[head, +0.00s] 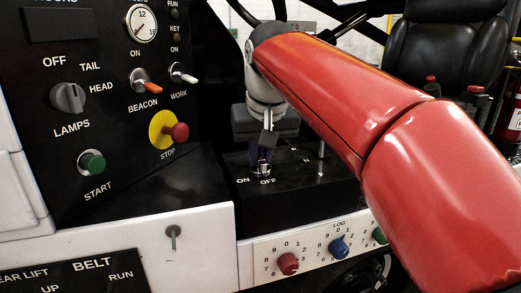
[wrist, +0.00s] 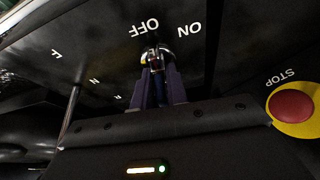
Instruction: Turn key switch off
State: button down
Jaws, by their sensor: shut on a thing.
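The key switch (head: 262,171) is a small silver cylinder on the black panel box, just above the white ON and OFF labels. It also shows in the wrist view (wrist: 164,51), close to OFF and ON. My gripper (head: 264,158) reaches down from above. Its dark purple fingers (wrist: 156,72) are shut on the key at the switch. The fingers hide most of the key, so I cannot tell which label it points to.
A gear lever (head: 321,158) stands right of the switch. The yellow-ringed red STOP button (head: 180,131) is at the left, and also shows in the wrist view (wrist: 293,106). Coloured LOG knobs (head: 288,263) sit below. My red arm covers the right side.

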jog(key=shift+n, duration=0.6)
dwell(0.3)
jog(key=c, duration=1.4)
grip_release()
jog(key=shift+r+y, duration=0.1)
jog(key=shift+y, duration=0.2)
jog(key=v, duration=0.7)
jog(key=shift+s+r, duration=0.1)
jog(key=shift+r, duration=0.2)
